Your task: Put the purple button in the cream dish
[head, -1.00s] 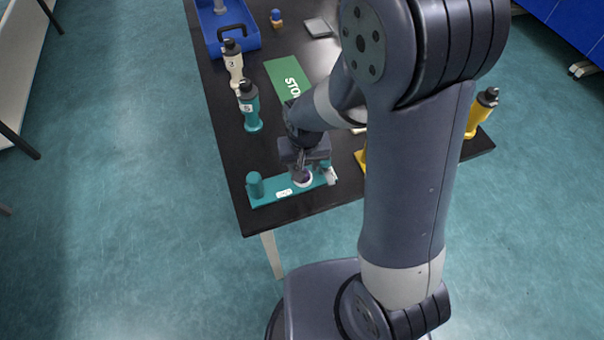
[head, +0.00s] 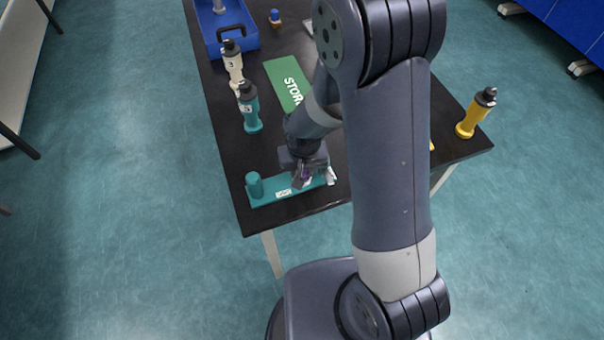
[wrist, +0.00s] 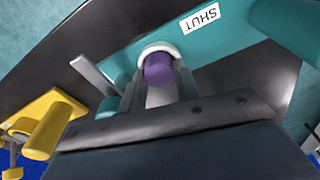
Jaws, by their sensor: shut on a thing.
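The purple button (wrist: 159,70) sits between the fingers of my gripper (wrist: 160,86) in the wrist view. My gripper is shut on it. A pale, round rim (wrist: 152,47) shows just behind the button, over the teal plate (wrist: 122,58); I cannot tell whether this is the cream dish or whether the button touches it. In the head view my gripper (head: 301,180) is low over the teal plate (head: 268,199), near the table's front edge, with a little purple (head: 305,173) at its fingers. No other cream dish is clearly visible.
Teal (head: 249,108) and cream (head: 232,64) bottles stand behind, by a green sign (head: 288,82) and blue tray (head: 228,27). A yellow bottle (head: 475,112) stands right.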

